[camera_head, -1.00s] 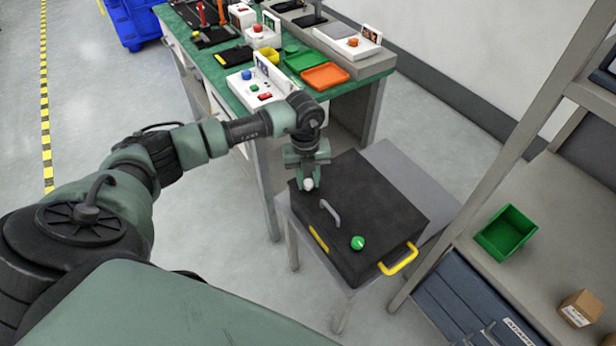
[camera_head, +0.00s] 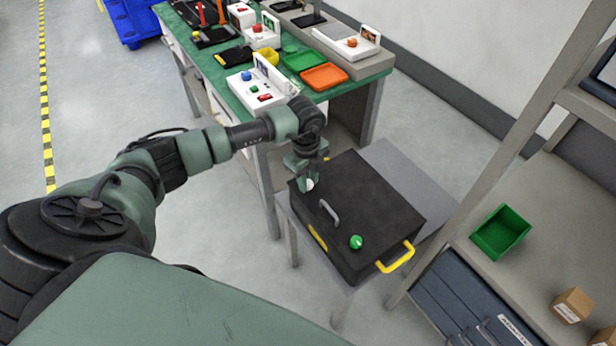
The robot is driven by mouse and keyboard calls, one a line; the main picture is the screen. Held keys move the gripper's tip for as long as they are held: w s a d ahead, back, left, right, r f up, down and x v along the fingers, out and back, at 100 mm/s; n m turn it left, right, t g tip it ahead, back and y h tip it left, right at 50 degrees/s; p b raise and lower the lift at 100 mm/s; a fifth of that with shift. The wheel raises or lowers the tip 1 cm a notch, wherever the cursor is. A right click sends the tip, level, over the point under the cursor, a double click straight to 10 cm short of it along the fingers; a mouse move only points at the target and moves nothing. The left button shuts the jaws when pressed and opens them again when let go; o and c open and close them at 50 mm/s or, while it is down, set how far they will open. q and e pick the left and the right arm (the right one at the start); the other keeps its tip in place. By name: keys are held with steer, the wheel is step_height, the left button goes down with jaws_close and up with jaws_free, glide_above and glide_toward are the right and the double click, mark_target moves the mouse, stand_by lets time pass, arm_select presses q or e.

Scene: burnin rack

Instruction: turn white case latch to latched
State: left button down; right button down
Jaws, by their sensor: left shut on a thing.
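A black case (camera_head: 375,205) lies on a small grey stand. On its top are a grey handle (camera_head: 330,211), a round green knob (camera_head: 356,242) and a white latch (camera_head: 310,184) near the far left corner. A yellow handle (camera_head: 397,258) is on its right side. My left gripper (camera_head: 308,181) points down at that far left corner and is shut on the white latch. The gripper hides most of the latch, so its exact angle is hard to tell. My right gripper is not in view.
A green-topped workbench (camera_head: 238,90) with several devices and an orange tray (camera_head: 324,77) stands behind the case. At right a shelf rack (camera_head: 545,210) holds a green bin (camera_head: 500,232) and a cardboard box (camera_head: 572,305). Open floor lies at left.

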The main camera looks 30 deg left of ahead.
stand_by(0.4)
arm_select(q)
steer(key=c, duration=1.1)
jaws_free()
steer(key=shift+r, duration=0.1)
step_height(320, 180, up, 8)
steer(key=shift+s+f+b, duration=0.15)
steer(key=shift+b, duration=0.35)
